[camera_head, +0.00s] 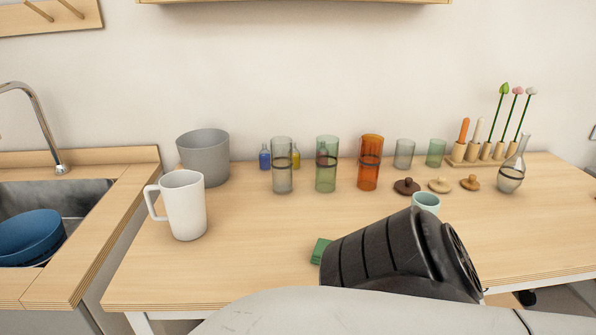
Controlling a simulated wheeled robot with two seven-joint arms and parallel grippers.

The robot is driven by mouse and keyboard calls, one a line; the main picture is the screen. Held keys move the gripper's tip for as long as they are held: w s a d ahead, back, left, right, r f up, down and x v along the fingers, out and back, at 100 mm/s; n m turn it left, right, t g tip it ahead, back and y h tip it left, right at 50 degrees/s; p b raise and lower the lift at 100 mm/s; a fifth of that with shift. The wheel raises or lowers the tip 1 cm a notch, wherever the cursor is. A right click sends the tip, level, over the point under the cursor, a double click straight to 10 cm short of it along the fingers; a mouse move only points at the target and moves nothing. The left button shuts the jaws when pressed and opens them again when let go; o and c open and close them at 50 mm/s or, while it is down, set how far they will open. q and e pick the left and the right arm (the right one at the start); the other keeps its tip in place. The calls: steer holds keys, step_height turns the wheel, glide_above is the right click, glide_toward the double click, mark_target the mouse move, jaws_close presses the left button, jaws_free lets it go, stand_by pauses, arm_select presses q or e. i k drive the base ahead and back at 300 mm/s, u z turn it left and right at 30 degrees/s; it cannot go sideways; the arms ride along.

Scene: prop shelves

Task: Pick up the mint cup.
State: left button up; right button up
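The mint cup (426,201) is a small pale mint cup on the wooden table, right of centre. Its rim and upper part show. Its lower part is hidden behind a black and pale grey section of my own arm, which fills the bottom middle of the view. I cannot tell whether the arm touches the cup. Neither gripper's fingers show in the head view, so their position relative to the cup is hidden.
A white mug (185,205) and grey pot (204,157) stand left. Clear (282,165), green (326,164) and orange (370,162) tumblers stand behind. Dark (406,187) and tan lids, a glass vase (512,172) and a green block (320,250) are nearby.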

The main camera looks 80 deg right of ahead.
mark_target(426, 200)
steer(key=u, duration=0.1)
steer(key=k, duration=1.4)
steer(key=z, duration=1.3)
